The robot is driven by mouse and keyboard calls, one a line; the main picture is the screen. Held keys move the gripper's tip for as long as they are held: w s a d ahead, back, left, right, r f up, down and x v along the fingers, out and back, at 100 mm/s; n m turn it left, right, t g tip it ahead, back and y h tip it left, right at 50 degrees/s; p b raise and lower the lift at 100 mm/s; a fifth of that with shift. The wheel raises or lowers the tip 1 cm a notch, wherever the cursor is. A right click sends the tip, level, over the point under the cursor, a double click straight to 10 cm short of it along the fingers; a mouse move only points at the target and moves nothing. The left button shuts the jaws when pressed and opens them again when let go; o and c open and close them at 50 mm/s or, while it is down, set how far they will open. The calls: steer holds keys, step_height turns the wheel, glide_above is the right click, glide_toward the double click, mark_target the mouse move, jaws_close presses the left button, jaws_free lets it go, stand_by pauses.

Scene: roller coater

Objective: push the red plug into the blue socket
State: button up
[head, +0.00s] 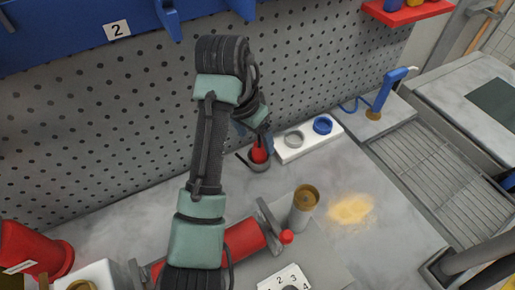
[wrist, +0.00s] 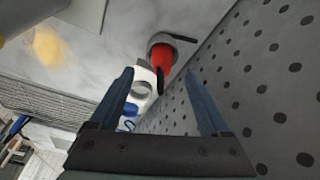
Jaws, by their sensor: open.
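The red plug (head: 259,153) stands in a round grey holder (head: 261,167) on the bench near the pegboard wall. It also shows in the wrist view (wrist: 161,55), with a dark part against it and the grey holder (wrist: 176,42) around it. My gripper (head: 254,137) is open close above the plug; its two blue fingers in the wrist view (wrist: 163,72) frame the plug with gaps on both sides. The blue socket (head: 322,125) is a ring on a white block (head: 309,142), right of the plug. It shows partly in the wrist view (wrist: 131,108).
A grey ring socket (head: 293,139) sits on the same white block, between plug and blue socket. A brown-topped cylinder (head: 304,198) and a red roller (head: 244,240) stand in front. The pegboard (head: 120,120) rises close behind. A blue tap-like post (head: 385,92) is right.

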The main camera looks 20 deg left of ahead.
mark_target(259, 145)
steer(key=x, duration=0.6)
steer(key=shift+w, duration=0.3)
steer(key=shift+r, duration=0.1)
jaws_close()
